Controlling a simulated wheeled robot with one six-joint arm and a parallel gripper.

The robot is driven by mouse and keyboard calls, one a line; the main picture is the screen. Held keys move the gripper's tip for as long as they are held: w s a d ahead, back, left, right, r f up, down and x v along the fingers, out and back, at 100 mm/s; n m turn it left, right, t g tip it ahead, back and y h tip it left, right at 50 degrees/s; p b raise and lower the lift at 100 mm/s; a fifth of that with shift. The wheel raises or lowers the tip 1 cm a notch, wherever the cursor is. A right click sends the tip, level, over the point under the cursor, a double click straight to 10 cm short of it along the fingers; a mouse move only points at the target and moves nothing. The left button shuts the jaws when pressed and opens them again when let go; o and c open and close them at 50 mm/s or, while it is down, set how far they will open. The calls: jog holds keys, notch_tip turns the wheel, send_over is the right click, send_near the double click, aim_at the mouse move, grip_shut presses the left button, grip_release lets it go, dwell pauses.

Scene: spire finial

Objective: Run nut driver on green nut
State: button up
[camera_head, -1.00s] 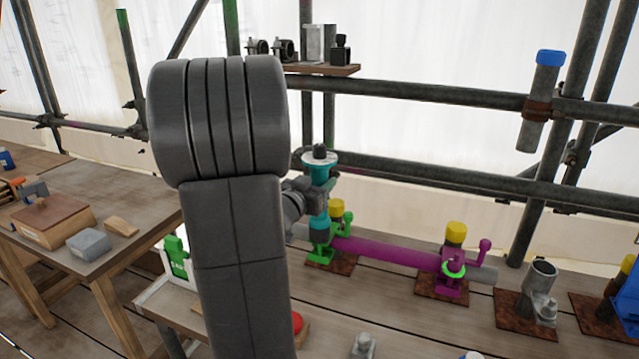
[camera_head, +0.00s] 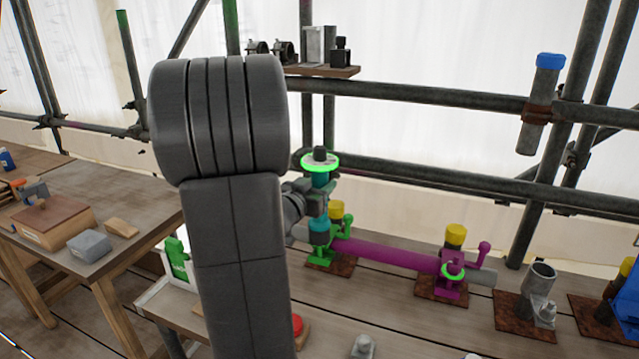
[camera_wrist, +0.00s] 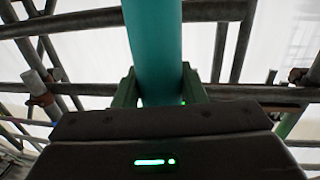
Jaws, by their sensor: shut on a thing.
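The nut driver is a teal upright tool (camera_head: 320,180) with a pale disc and dark knob on top; the disc's rim now glows green. My gripper (camera_head: 317,198) is shut around its teal body, which also fills the middle of the wrist view (camera_wrist: 152,50) between the two jaws. The driver's lower end stands over a green clamp (camera_head: 321,256) at the left end of the purple tube (camera_head: 385,253). The green nut itself is hidden under the driver, so I cannot tell how it sits. My arm covers much of the left-centre of the head view.
A magenta clamp with a glowing green ring (camera_head: 453,270) holds the tube's right end. Yellow-capped posts (camera_head: 456,236) stand behind. Scaffold rails (camera_head: 430,175) run close behind the driver. A wooden bench (camera_head: 90,250) stands at left. A small shelf (camera_head: 322,70) is above.

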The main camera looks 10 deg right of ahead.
aim_at(316, 160)
jog(key=shift+r+p, duration=2.9)
jog(key=shift+r, duration=0.8)
jog(key=shift+f, duration=0.1)
